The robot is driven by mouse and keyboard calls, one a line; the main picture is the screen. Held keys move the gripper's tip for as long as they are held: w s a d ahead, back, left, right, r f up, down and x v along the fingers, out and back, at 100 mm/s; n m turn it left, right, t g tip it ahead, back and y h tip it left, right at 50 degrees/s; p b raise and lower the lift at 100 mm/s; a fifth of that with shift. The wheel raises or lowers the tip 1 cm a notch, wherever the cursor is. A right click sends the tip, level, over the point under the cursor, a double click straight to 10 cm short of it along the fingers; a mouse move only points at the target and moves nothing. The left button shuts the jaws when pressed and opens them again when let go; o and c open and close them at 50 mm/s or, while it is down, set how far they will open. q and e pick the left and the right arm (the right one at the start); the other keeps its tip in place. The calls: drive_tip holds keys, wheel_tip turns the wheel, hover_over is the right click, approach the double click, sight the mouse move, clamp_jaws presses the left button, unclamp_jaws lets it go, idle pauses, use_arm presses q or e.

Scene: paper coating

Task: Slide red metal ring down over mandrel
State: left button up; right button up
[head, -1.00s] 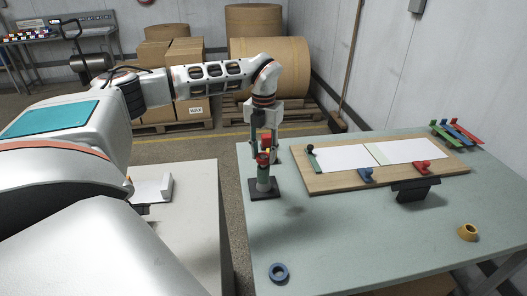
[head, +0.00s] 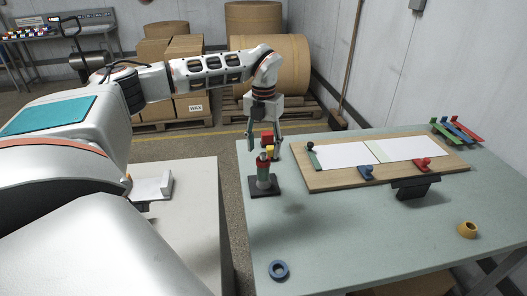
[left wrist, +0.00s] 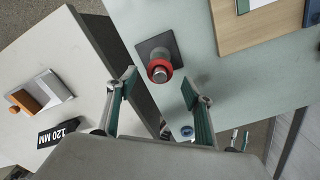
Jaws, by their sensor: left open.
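The mandrel (head: 263,182) is a short upright post on a black square base (head: 277,187) near the left edge of the green table. The red metal ring (head: 262,163) sits around its upper part. In the left wrist view the red ring (left wrist: 153,65) encircles the mandrel, whose grey top (left wrist: 159,74) shows through it. How far down the ring sits is hard to tell. My left gripper (head: 265,143) is open and empty above the mandrel; its two fingers are spread apart in the left wrist view (left wrist: 160,87). My right gripper is out of view.
A wooden board (head: 330,182) with white sheets and clamps lies right of the mandrel. A blue ring (head: 279,270), a yellow ring (head: 468,230) and a black stand (head: 410,190) are on the table. Small red and yellow pieces show behind the mandrel. The table's front middle is clear.

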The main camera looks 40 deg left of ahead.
use_arm(q)
wheel_tip(320, 180, up, 10)
idle(0.3)
idle(0.6)
